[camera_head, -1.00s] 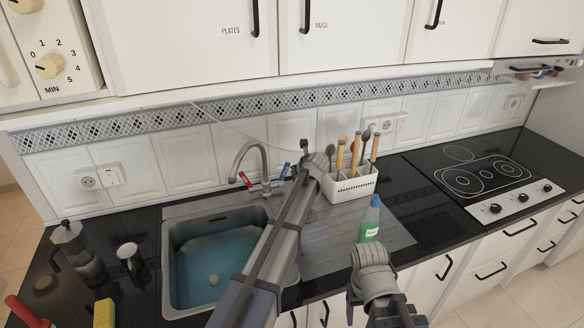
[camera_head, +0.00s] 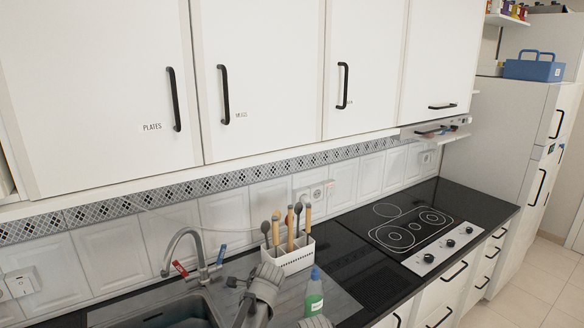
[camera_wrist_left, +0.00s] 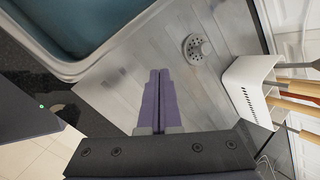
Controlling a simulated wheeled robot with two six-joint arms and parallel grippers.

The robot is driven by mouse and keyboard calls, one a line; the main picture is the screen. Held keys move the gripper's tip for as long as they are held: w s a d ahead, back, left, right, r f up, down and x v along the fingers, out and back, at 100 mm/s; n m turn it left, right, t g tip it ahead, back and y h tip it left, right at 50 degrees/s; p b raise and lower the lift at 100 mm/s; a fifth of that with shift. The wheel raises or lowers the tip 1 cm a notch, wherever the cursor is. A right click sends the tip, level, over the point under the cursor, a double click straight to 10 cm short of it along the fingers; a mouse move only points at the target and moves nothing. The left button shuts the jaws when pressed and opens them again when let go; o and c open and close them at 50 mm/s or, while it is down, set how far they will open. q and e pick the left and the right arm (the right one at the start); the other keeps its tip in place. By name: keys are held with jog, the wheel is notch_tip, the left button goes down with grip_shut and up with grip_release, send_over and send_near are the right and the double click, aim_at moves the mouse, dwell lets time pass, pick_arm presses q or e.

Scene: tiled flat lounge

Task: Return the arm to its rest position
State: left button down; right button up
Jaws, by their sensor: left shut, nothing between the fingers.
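My left gripper (camera_wrist_left: 160,73) shows in the left wrist view with its two purple fingers together and nothing between them. It is over the grey metal draining board (camera_wrist_left: 118,85), with the sink (camera_wrist_left: 62,70) at the upper left of that view. In the head view, grey links of my left arm stand in front of the draining board; the left fingers cannot be made out there. A small grey part of my right arm shows at the bottom edge. The right gripper is out of view.
A white utensil holder (camera_head: 292,262) stands at the back, right of the tap (camera_head: 200,255). A green bottle (camera_head: 313,295) stands in front of it. The black hob (camera_head: 410,232) is to the right. White wall cupboards (camera_head: 265,80) hang above.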

pick_arm(q)
jog(key=s+d+f+n+g+h, duration=0.1)
jog(key=s+n, duration=0.5)
jog(key=s, duration=0.6)
jog(key=s+d+f+n+g+h, duration=0.1)
jog(key=s+d+n+g, duration=0.2)
jog(key=s, duration=0.9)
jog(key=d+n, duration=0.3)
jog(key=n, duration=0.1)
jog(key=shift+s+f+n+g, duration=0.3)
jog(key=shift+s+f+g, duration=0.05)
jog(key=shift+s+g, duration=0.05)
